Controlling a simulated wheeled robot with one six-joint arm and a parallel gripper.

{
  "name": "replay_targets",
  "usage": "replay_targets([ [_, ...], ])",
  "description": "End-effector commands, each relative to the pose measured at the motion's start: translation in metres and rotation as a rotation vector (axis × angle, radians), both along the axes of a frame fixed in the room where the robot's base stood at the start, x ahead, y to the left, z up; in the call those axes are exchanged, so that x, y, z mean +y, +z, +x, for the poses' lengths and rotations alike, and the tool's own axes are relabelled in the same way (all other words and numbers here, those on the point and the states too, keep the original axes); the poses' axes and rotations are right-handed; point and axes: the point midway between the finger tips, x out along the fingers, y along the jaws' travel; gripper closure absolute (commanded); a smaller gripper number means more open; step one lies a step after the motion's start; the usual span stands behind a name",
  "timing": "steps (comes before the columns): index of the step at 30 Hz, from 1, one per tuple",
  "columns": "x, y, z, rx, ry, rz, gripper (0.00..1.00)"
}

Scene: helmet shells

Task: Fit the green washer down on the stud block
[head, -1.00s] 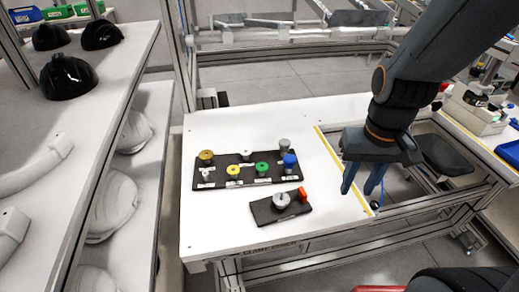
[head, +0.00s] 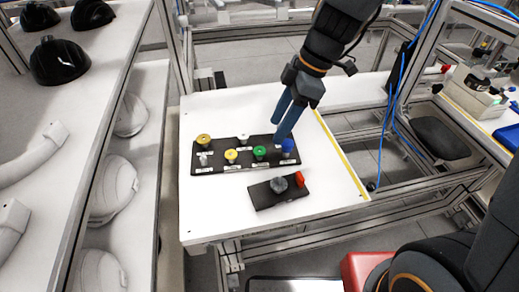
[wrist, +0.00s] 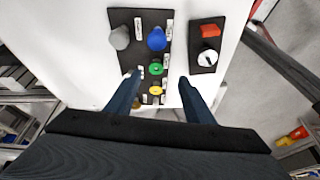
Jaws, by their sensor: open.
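The green washer (head: 259,151) sits on a black tray (head: 216,163) among other small parts, and it also shows in the wrist view (wrist: 156,69). The stud block (head: 262,197) is a small dark block in front of the tray, with a grey round stud and a red piece on top. It shows at upper right in the wrist view (wrist: 204,68). My gripper (head: 279,131) is open and empty above the tray's back right part. In the wrist view its fingers (wrist: 161,78) are spread, with the green washer between and beyond their tips.
A blue-topped part (head: 287,145) stands right of the washer, close to my fingers. A yellow part (head: 231,156) stands left of it, and a white one (head: 243,138) behind. A grey part (wrist: 120,38) shows in the wrist view. The white table (head: 220,215) is clear in front.

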Motion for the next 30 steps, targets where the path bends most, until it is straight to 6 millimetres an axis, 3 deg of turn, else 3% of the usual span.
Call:
replay_targets([
  [5, 0.012, 0.001, 0.003, -0.031, 0.093, 0.031, 0.52],
  [24, 0.033, -0.059, 0.002, -0.031, 0.100, 0.031, 0.52],
  [30, 0.037, -0.070, 0.002, -0.035, 0.097, 0.031, 0.52],
])
